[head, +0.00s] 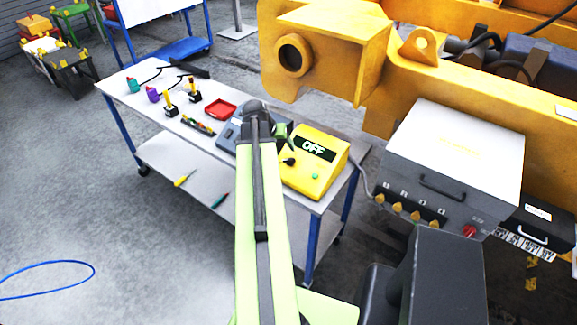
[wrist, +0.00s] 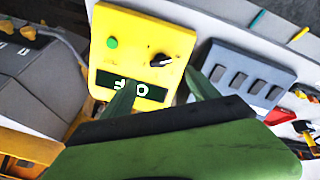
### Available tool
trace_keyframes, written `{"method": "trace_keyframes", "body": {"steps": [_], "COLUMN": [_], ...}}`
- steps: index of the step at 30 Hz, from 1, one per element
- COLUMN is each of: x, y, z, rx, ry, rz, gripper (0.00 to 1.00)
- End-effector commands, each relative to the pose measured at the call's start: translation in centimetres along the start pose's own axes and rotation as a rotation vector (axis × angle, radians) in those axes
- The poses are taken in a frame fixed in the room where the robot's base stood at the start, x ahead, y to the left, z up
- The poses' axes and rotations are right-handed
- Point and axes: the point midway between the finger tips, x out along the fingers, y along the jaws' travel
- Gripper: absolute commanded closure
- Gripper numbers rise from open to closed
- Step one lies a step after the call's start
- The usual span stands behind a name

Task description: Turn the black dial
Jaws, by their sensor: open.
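The black dial (head: 289,161) sits on the face of a yellow box (head: 322,172) on the table, below a dark display reading OFF. In the wrist view the dial (wrist: 159,60) shows a pale pointer mark and stands near a round green button (wrist: 112,42). My gripper (wrist: 163,92) is open, its two green fingers apart and empty. The left finger covers part of the display; the dial lies beyond the fingertips, and I see no contact. In the head view my gripper is mostly hidden behind my arm, close to the yellow box.
A grey box with several rocker switches (wrist: 245,78) stands beside the yellow box. The white table (head: 140,104) holds a red tray (head: 221,109), joysticks and connectors. A large yellow machine (head: 330,50) and a grey-white box (head: 455,150) stand to the right. The floor at left is mostly clear.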

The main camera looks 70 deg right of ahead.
Motion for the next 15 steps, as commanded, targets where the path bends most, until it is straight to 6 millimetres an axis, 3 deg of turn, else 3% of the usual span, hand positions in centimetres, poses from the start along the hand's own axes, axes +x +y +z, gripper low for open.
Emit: {"method": "trace_keyframes", "body": {"steps": [1, 9, 15], "x": [2.4, 8.6, 11.1], "y": [-0.3, -0.3, -0.2], "z": [0.3, 0.3, 0.1], "rx": [0.002, 0.001, 0.000], "ry": [0.000, 0.000, 0.000], "rz": [0.000, 0.000, 0.000], "gripper": [0.31, 0.31, 0.31]}}
